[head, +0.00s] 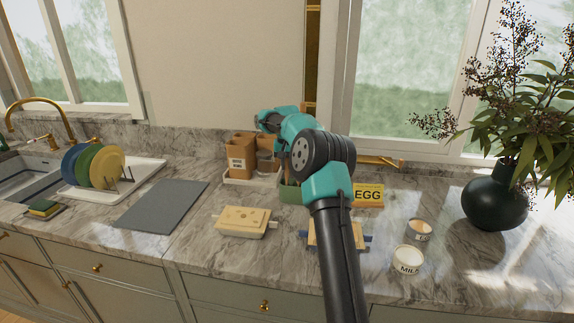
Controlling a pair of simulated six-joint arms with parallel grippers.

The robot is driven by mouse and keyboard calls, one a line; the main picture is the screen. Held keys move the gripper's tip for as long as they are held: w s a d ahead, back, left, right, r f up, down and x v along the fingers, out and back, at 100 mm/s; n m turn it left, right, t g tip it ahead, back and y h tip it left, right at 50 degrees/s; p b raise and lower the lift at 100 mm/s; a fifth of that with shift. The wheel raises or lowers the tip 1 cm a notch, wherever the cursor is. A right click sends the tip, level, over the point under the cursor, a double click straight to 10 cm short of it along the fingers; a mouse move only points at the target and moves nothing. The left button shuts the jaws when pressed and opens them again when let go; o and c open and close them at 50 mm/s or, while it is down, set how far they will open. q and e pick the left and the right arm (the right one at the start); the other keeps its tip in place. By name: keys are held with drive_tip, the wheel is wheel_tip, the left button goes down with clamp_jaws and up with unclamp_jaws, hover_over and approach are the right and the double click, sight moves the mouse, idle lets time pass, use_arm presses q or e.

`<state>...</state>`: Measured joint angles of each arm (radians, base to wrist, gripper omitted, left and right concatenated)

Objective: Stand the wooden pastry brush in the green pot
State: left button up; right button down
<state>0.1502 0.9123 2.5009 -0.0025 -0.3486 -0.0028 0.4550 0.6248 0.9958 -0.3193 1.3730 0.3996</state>
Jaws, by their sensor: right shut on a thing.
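The green pot (290,193) stands on the counter right of the brown boxes, mostly hidden behind my right arm. My right arm comes up from the bottom middle and bends left at the top. My right gripper (268,124) is at its far end, above the brown boxes and up and left of the pot. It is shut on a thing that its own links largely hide. I see no pastry brush lying on the counter; the brush itself cannot be made out clearly. My left gripper is not in view.
Brown boxes (241,152) stand in a white tray behind the pot. A cheese-like block (243,221), a yellow EGG sign (368,195), a MILK cup (408,261), a small jar (419,230) and a dark vase (492,205) surround the arm. A grey mat (165,206) lies bare at left.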

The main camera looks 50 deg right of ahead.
drive_tip(key=c, duration=1)
unclamp_jaws()
drive_tip(key=shift+o, duration=0.2)
drive_tip(key=shift+r, duration=0.1)
